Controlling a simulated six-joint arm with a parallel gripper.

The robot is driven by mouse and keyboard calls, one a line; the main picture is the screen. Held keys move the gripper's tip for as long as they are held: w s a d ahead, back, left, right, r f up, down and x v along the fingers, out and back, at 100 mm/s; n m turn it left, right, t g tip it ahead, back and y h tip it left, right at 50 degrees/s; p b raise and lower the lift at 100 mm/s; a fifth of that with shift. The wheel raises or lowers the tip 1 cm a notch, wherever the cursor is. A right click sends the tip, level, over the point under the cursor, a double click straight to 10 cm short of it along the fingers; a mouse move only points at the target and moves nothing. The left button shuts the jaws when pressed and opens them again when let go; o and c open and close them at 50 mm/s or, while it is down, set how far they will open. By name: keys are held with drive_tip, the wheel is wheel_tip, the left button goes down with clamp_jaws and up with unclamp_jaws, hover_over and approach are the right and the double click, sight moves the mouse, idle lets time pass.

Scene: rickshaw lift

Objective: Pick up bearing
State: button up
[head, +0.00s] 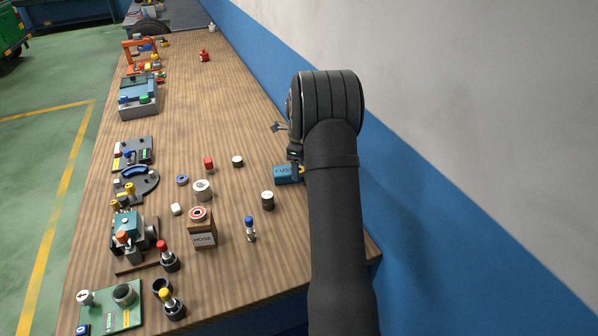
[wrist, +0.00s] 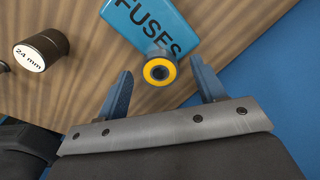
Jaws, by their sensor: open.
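A small round part with a yellow ring face and a dark centre (wrist: 159,71) shows in the wrist view between my fingertips. I cannot tell for sure whether it is the bearing. It lies against or over the edge of the blue FUSES box (wrist: 165,25). My gripper (wrist: 161,78) is open, with one blue finger on each side of the part and a visible gap to both. In the head view the FUSES box (head: 283,175) is at the right of the bench, partly hidden by my arm, and the yellow of the part (head: 301,169) just shows.
A black 24 mm cylinder (wrist: 40,52) stands left of my gripper. A blue-topped post (head: 250,229), a HOSE box (head: 203,237) and several small parts stand on the wooden bench (head: 225,115). The wall (head: 420,60) is close on the right.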

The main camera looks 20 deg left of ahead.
drive_tip(key=c, duration=1.2)
drive_tip(key=shift+o, duration=0.2)
drive_tip(key=shift+r, duration=0.1)
wheel_tip(320, 180, up, 8)
hover_over(279, 172)
wheel_tip(279, 172, down, 4)
drive_tip(key=shift+d+r, duration=0.15)
drive_tip(key=shift+f, duration=2.1)
